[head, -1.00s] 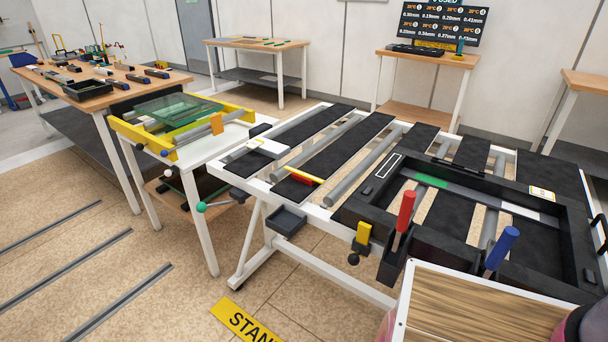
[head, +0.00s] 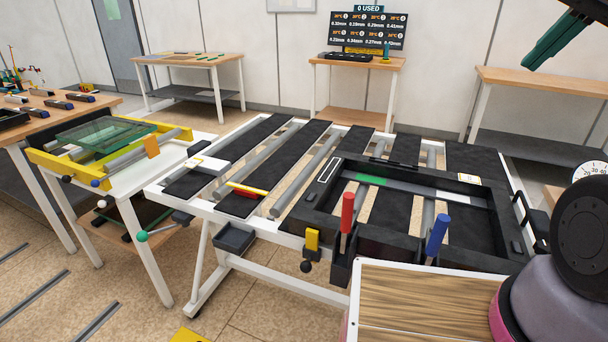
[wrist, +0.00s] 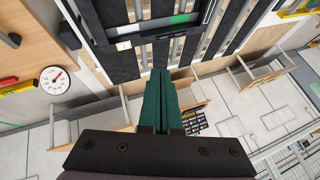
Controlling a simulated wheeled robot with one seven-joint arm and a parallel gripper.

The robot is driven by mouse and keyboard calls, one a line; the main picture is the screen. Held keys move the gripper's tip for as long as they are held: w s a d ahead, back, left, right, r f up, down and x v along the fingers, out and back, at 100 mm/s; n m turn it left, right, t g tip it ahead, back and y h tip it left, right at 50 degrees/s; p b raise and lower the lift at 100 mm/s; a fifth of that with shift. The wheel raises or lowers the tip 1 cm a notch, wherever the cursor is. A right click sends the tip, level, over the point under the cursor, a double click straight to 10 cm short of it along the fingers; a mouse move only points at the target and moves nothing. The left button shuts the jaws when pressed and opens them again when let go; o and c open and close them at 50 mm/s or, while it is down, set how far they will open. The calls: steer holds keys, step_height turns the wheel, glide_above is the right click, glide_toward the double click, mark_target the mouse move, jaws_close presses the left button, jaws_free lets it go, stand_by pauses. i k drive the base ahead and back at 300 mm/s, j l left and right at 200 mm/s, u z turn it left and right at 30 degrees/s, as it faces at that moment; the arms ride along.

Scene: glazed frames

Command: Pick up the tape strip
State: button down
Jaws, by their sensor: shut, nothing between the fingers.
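I cannot tell for sure which thing is the tape strip. A small orange piece (head: 152,146) hangs on the near side of the yellow frame (head: 70,172) at the left in the head view. A thin yellow strip (head: 250,188) with red beside it lies on a black slat of the white-framed table (head: 150,190). My gripper (head: 530,62) is at the top right of the head view, high and far from both. Its teal fingers (wrist: 158,78) are together and empty in the wrist view, pointing over the black frame.
A black rectangular frame (head: 325,215) with red (head: 347,212) and blue (head: 437,236) handles lies on the white-framed table. A wood-topped box (head: 430,300) stands close in front. A glass panel (head: 105,134) rests on the yellow frame. Wooden tables (head: 190,58) line the back wall.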

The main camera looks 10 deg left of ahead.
mark_target(229, 184)
steer(key=k+j+u, duration=0.2)
steer(key=j, duration=0.35)
steer(key=j+u, duration=0.25)
steer(key=j, duration=0.3)
steer(key=i+j+u, duration=0.15)
steer(key=j, duration=0.2)
steer(key=i+j+u, duration=0.15)
steer(key=j, duration=0.2)
